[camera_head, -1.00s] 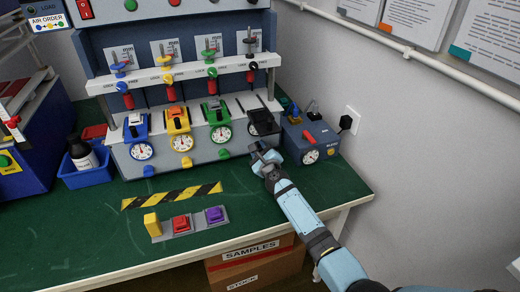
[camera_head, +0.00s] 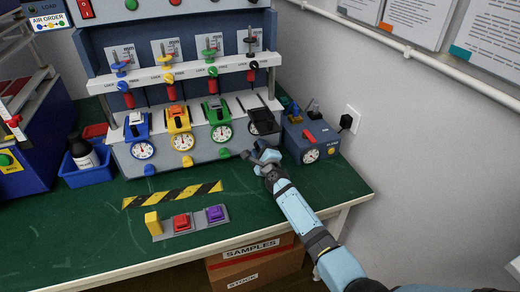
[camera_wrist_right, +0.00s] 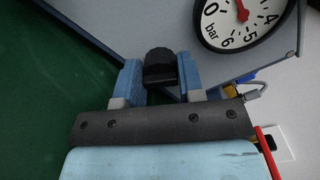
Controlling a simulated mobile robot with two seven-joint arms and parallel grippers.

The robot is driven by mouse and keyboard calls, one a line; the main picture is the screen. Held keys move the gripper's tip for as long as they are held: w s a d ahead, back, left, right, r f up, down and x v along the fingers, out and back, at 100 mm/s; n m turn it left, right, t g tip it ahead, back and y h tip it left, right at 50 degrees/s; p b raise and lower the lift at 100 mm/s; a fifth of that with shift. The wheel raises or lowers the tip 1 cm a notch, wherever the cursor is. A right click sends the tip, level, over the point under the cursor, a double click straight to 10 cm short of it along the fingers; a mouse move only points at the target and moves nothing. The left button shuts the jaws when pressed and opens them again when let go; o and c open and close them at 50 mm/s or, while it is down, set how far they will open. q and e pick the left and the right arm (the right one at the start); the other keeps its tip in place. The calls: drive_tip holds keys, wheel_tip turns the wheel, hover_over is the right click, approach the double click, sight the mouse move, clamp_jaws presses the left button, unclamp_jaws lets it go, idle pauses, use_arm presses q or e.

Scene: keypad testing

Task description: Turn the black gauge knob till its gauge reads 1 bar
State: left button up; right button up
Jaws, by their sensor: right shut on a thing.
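The black gauge knob (camera_wrist_right: 160,66) is between the two blue fingers of my right gripper (camera_wrist_right: 160,82) in the right wrist view. The gripper is shut on it. In the head view my right gripper (camera_head: 259,155) is at the front of the panel, below the black valve unit (camera_head: 263,121), and hides the knob. A white gauge (camera_wrist_right: 245,15) with a red needle is partly in the wrist view; 0, 4, 5, 6 and "bar" show. Its top is cut off, so I cannot tell the reading. My left gripper is not in view.
Blue, yellow and green valve units with gauges stand left of the black one. A blue box with a gauge (camera_head: 311,144) is close on the right. A button strip (camera_head: 188,222) and striped tape (camera_head: 172,195) lie in front on the green table (camera_head: 90,235).

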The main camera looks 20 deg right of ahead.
drive_tip(key=o, duration=0.9)
